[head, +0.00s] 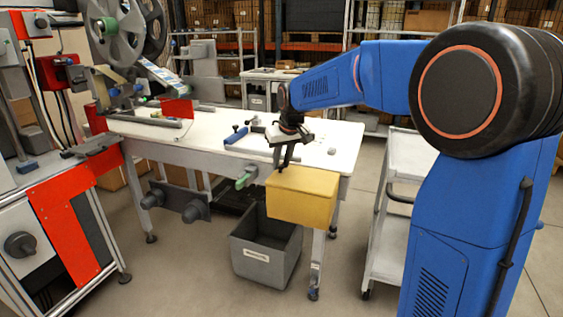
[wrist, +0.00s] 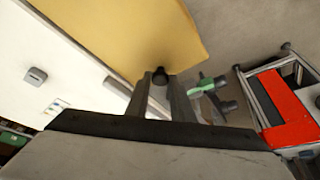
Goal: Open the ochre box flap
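The ochre box (head: 303,197) stands at the front right edge of the white table in the head view. Its top panel looks flat and closed. In the wrist view a smooth ochre panel (wrist: 125,32) fills the upper middle, with a small black knob (wrist: 160,74) at its near edge. My gripper (head: 281,163) points down at the back left of the box top. In the wrist view the fingers of my gripper (wrist: 161,88) stand on both sides of the knob, with no clear gap seen. The contact itself is small and partly hidden.
A grey open bin (head: 266,255) stands on the floor below the box. The white table (head: 215,140) holds a blue-handled tool (head: 237,134) and a small grey disc (head: 332,151). A white cart (head: 392,225) is at the right. Red-panelled machinery (head: 75,220) is at the left.

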